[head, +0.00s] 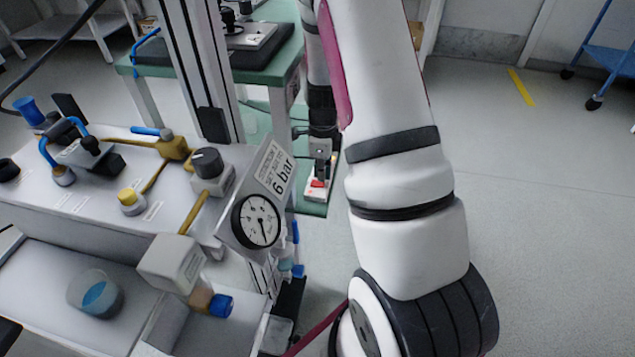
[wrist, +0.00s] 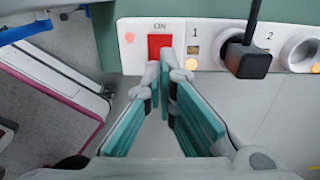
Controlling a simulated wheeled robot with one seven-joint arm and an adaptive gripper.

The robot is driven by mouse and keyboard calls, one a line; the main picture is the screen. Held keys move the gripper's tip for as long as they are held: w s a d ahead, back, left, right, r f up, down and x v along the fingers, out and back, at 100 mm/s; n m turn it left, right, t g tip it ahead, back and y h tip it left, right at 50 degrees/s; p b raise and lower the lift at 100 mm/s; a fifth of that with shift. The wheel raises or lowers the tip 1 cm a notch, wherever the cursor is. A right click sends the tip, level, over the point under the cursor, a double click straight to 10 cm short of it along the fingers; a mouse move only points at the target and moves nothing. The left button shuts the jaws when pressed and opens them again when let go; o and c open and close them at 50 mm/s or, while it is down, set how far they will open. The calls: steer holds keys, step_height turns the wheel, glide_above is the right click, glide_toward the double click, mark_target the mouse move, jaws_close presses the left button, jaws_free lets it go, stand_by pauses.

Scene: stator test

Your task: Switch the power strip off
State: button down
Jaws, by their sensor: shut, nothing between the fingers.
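The white power strip (wrist: 205,33) runs across the top of the wrist view, with a red switch (wrist: 159,42) marked ON at its left part. A small light (wrist: 129,37) left of the switch glows, as do lights by the sockets. My gripper (wrist: 166,68) is shut and empty, its fingertips at the lower edge of the red switch; I cannot tell whether they touch it. In the head view the power strip (head: 321,190) shows past my arm, with my gripper (head: 319,172) over it. Part of the strip is hidden there.
A black plug (wrist: 247,60) sits in socket 1, right of the switch. Socket 2 (wrist: 299,50) is empty. A bench (head: 125,225) with a pressure gauge (head: 256,221) and fittings stands left of my arm.

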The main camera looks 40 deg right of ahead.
mark_target(322, 183)
steer(key=shift+f+b, duration=0.55)
steer(key=shift+f, duration=0.35)
stand_by(0.3)
steer(key=shift+r, duration=0.15)
steer(key=shift+r+p, duration=3.2)
steer(key=shift+r, duration=0.25)
